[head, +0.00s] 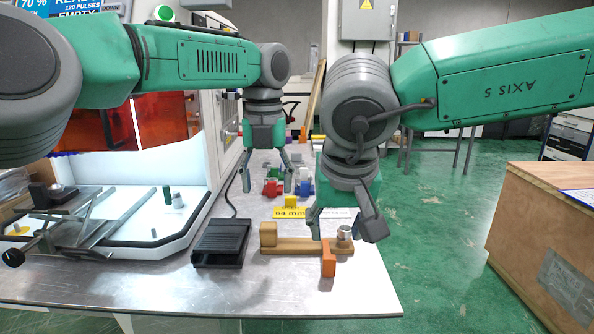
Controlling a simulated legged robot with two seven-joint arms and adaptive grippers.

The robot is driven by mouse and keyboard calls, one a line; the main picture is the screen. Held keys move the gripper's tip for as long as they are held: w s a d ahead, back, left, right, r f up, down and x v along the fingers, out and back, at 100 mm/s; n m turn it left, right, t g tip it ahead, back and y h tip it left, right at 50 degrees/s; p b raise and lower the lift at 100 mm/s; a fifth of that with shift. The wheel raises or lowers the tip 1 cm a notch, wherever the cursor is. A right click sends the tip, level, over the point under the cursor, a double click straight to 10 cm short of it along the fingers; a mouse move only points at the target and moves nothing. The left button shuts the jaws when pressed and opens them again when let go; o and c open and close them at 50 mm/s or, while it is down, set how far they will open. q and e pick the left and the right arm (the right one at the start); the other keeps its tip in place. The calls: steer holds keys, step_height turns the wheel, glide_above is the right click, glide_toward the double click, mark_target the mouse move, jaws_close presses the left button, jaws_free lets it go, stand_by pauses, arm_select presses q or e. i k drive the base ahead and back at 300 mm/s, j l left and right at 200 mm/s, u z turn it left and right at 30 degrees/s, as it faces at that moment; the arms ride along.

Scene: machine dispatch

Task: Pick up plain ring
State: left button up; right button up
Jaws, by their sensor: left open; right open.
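A small silvery round piece (345,232), which may be the plain ring, sits at the right end of a wooden holder (290,245) on the metal table. Its exact shape is too small to tell. My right gripper (343,226) is open, pointing down, with its fingers on either side of this silvery piece. I cannot tell whether they touch it. My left gripper (267,180) is open and empty farther back, above or in front of several coloured blocks.
An orange block (328,259) stands against the holder's front. A black pedal (221,243) lies to the left. Red (271,188), blue (306,189) and yellow (291,201) pieces are behind. A machine with a white tray (150,225) is at left. The table's front is clear.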

mark_target(346, 233)
steer(key=k, duration=0.95)
